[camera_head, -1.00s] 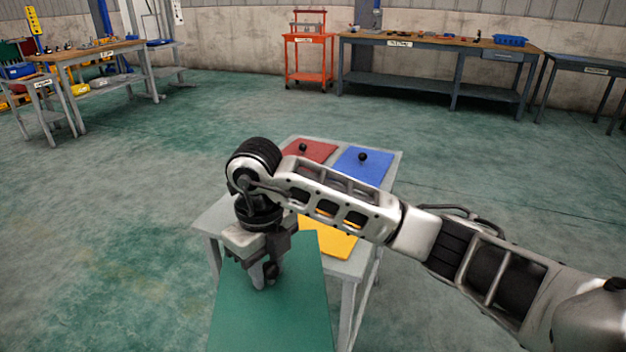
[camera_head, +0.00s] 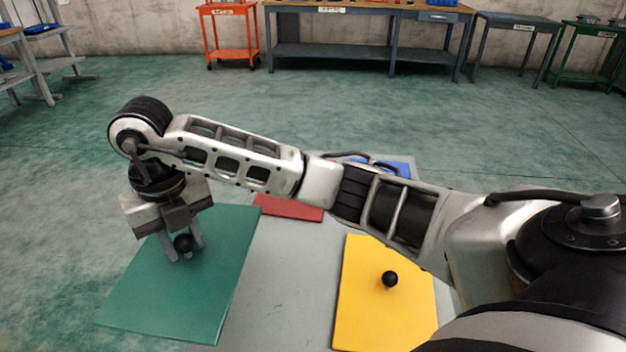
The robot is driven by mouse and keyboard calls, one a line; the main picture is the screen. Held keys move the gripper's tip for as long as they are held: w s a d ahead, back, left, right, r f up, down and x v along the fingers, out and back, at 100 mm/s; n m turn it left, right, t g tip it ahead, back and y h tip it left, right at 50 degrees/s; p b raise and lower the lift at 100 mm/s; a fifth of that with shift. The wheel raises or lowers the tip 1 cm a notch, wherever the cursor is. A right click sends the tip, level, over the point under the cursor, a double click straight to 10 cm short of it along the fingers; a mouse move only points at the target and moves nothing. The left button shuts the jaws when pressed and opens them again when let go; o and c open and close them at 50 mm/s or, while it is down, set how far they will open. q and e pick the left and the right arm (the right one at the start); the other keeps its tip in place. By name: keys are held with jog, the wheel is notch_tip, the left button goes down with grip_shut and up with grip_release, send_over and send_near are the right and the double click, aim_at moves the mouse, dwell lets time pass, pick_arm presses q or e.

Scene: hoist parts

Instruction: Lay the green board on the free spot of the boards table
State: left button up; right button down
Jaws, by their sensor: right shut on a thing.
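The green board (camera_head: 200,300) is held flat by my right gripper (camera_head: 184,252), which is shut on the board's black knob near its far part. The board hangs at the left side of the boards table (camera_head: 290,280) and covers part of that side. A yellow board (camera_head: 365,310) with a black knob lies on the near right of the table. A red board (camera_head: 290,208) lies at the far left and a blue board (camera_head: 397,167) at the far right, both partly hidden by my right arm. Bare grey tabletop shows left of the yellow board. My left gripper is not in view.
An orange trolley (camera_head: 232,38) and a long grey-blue workbench (camera_head: 330,52) stand by the back wall. A dark table (camera_head: 515,25) and a green table (camera_head: 600,32) stand to their right. The floor between is clear.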

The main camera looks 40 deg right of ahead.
jog(key=s+d, duration=0.3)
jog(key=s, duration=0.5)
jog(key=s+d, duration=0.3)
jog(key=s, duration=0.4)
jog(key=w+d+f, duration=0.2)
jog(key=w+f, duration=0.1)
jog(key=w+d+f+b, duration=0.1)
jog(key=w+d+f, duration=0.1)
jog(key=w+f, duration=0.1)
jog(key=w+d+f+b, duration=0.1)
jog(key=w+d+f, duration=0.1)
jog(key=w+f, duration=0.1)
jog(key=shift+w+d, duration=0.35)
jog(key=shift+w, duration=0.35)
jog(key=shift+w+d+f, duration=0.2)
jog(key=shift+w+f, duration=0.1)
jog(key=shift+f, duration=0.1)
notch_tip(320, 180, down, 3)
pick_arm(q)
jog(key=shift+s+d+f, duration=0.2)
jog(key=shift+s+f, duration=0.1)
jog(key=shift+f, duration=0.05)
